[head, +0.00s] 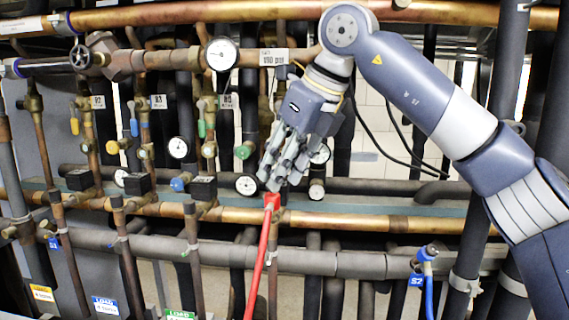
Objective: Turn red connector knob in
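The red connector knob (271,201) sits at the upper end of a red hose, near the middle of the head view, in front of a copper pipe. My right gripper (278,184) comes down from the upper right, and its fingertips are just above the knob. The fingers overlap in this view, so I cannot tell whether they are spread or closed, or whether they touch the knob. My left gripper is not in view.
A blue connector with a blue hose (428,255) hangs at the lower right. Horizontal copper pipe (380,222) and grey pipe (345,263) run behind the red hose (260,270). Gauges (221,54) and valves crowd the left. A dark cable hangs right of my gripper.

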